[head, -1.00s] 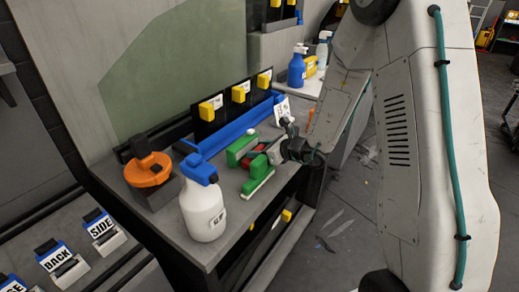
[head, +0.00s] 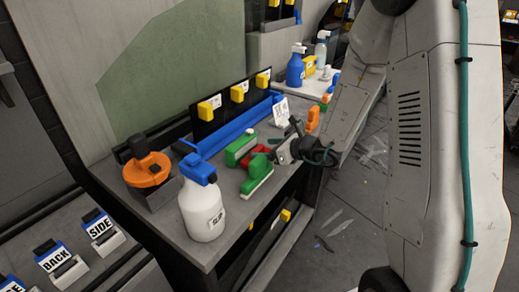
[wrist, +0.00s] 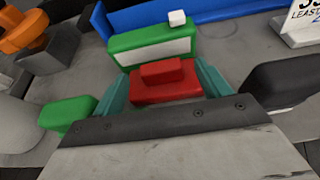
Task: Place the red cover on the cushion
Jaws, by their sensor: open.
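The red cover (head: 258,152), a red block with a smaller raised block on top, lies on the grey bench between two green-and-white pieces. It also shows in the wrist view (wrist: 165,90). My gripper (head: 280,153) is open at the right of the red cover. In the wrist view its teal fingers stand on either side of the red cover, with my gripper's dark edge in front. The far green piece with a white face (wrist: 152,48) stands just behind the red cover. The near green piece (head: 257,178) is in front. I cannot tell which piece is the cushion.
A blue bar (head: 235,125) runs along the back. A white sign (head: 282,111) stands behind my gripper. The bench's right edge is close.

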